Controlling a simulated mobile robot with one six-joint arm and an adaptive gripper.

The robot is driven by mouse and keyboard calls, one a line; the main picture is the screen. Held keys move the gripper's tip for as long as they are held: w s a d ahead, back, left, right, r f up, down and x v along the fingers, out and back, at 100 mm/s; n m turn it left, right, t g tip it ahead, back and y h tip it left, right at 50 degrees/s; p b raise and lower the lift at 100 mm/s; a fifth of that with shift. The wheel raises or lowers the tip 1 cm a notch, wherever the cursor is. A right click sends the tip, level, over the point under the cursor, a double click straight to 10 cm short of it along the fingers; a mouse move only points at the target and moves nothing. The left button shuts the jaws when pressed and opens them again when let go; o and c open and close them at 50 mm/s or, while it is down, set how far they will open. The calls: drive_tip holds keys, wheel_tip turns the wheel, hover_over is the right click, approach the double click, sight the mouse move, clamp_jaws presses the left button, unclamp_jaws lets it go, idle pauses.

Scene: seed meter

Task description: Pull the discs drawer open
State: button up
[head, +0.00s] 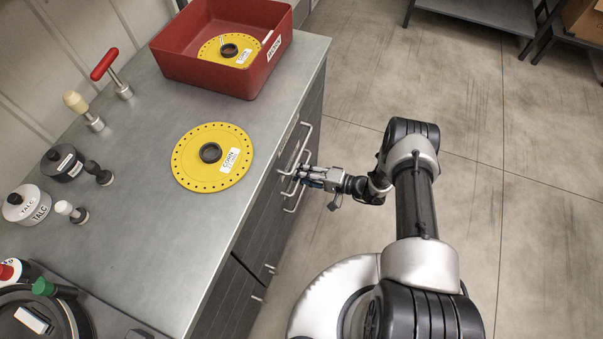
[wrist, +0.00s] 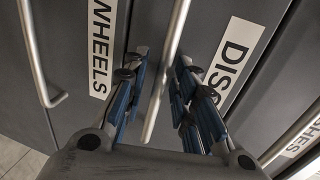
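In the wrist view, the discs drawer (wrist: 207,27) has a dark grey front with a white label (wrist: 237,58) reading "DISC", its last part hidden by a finger. Its pale bar handle (wrist: 176,38) runs between the two fingers of my gripper (wrist: 160,80). The fingers are apart, with a visible gap on each side of the bar. The drawer front looks flush with its neighbours.
The wheels drawer (wrist: 75,25) is left of the discs drawer, and another handle (wrist: 295,130) is at right. On the bench (head: 165,240) are a yellow corn disc (head: 190,165), a red bin (head: 190,68) and several small tools.

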clamp_jaws()
idle(0.4)
